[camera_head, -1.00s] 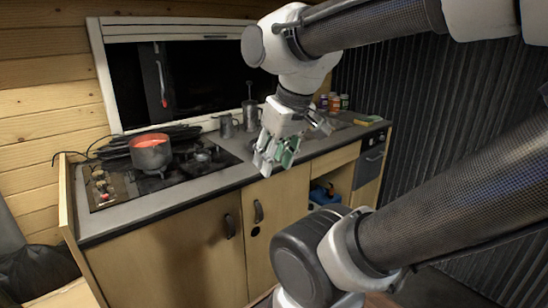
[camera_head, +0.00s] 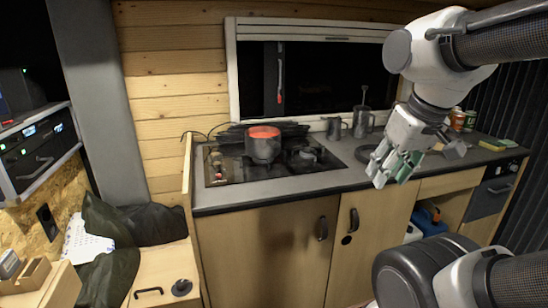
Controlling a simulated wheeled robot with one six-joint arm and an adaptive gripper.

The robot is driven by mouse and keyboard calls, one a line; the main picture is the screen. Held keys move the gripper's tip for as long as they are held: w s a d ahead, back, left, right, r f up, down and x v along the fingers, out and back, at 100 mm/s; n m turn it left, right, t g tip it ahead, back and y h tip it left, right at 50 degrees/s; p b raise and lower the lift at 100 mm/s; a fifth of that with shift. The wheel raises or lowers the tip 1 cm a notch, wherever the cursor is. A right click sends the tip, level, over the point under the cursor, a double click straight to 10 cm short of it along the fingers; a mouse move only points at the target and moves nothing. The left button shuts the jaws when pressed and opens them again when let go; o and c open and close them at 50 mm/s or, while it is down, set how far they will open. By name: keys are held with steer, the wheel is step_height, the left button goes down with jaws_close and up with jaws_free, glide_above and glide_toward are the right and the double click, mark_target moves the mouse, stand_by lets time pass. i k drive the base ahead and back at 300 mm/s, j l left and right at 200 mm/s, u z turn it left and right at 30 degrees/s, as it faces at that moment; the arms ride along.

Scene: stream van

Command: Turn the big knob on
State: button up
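The stove (camera_head: 245,174) is set in the counter, with small knobs (camera_head: 215,160) along its left edge. A round dark knob-like piece (camera_head: 181,287) sits on the low wooden box at the lower left. I cannot tell which of these is the big knob. My gripper (camera_head: 393,176) hangs in front of the counter, right of the stove. Its fingers, with green pads, are apart and hold nothing. It is well away from the stove knobs and touches no knob.
A pot with red contents (camera_head: 263,148) stands on the stove. An oven-like unit (camera_head: 490,197) is at the right. A rack with lit displays (camera_head: 38,155) and dark bags (camera_head: 150,222) are at the left. The counter front (camera_head: 270,250) is clear.

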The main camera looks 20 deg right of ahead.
mark_target(215, 156)
steer(key=i+l+u, duration=0.6)
steer(key=i, duration=0.2)
